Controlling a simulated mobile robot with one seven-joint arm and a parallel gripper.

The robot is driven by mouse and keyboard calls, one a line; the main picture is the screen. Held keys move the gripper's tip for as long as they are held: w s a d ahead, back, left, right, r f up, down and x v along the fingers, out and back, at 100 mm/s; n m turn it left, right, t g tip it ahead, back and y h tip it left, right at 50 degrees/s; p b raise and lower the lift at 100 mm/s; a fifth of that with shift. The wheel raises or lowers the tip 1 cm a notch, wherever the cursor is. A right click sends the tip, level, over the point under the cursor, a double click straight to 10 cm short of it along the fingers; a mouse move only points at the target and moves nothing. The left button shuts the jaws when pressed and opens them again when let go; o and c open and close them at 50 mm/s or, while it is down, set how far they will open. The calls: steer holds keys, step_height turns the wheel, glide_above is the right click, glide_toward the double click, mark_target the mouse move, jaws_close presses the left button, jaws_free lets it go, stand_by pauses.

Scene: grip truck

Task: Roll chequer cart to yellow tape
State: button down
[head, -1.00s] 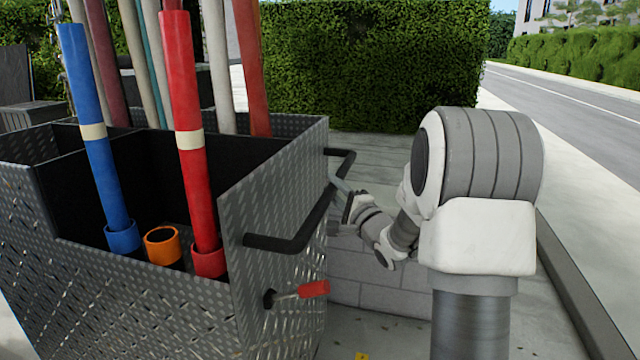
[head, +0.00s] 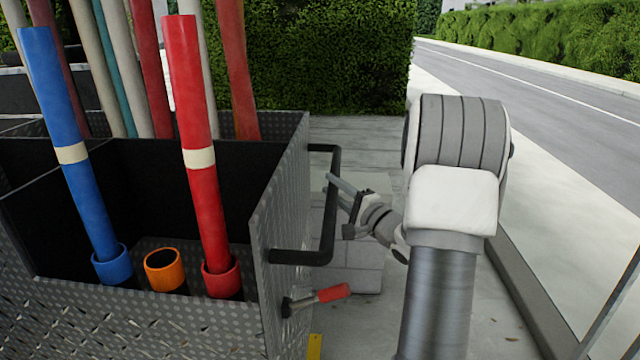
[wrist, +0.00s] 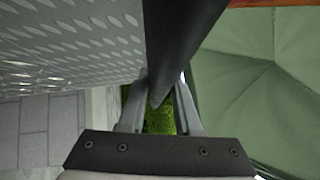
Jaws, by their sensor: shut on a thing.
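The chequer cart (head: 283,200) is a bin of metal chequer plate and fills the left of the head view. Its black handle (head: 327,215) sticks out from the right side. My gripper (head: 338,190) is at that handle. In the wrist view my gripper (wrist: 158,110) has a finger on each side of the black handle bar (wrist: 178,40), shut on it, with the cart's chequer plate (wrist: 70,45) to the left. A small yellow strip (head: 315,347), perhaps the yellow tape, shows low beside the cart's near right corner. The cart's wheels are out of view.
Blue (head: 75,150) and red (head: 190,130) tubes stand in the cart. A red-handled lever (head: 330,293) juts from its side. A hedge (head: 330,60) stands beyond; the pavement has a kerb (head: 520,280) at right.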

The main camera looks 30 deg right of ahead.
steer(key=shift+s+d, duration=0.2)
steer(key=shift+d, duration=0.15)
steer(key=shift+r, duration=0.1)
steer(key=c, duration=0.6)
jaws_free()
steer(key=s+d+f+p, duration=0.1)
steer(key=s, duration=0.7)
steer(key=s+d+f+p, duration=0.1)
steer(key=s, duration=0.8)
steer(key=shift+d+f, duration=0.25)
steer(key=shift+f, duration=0.05)
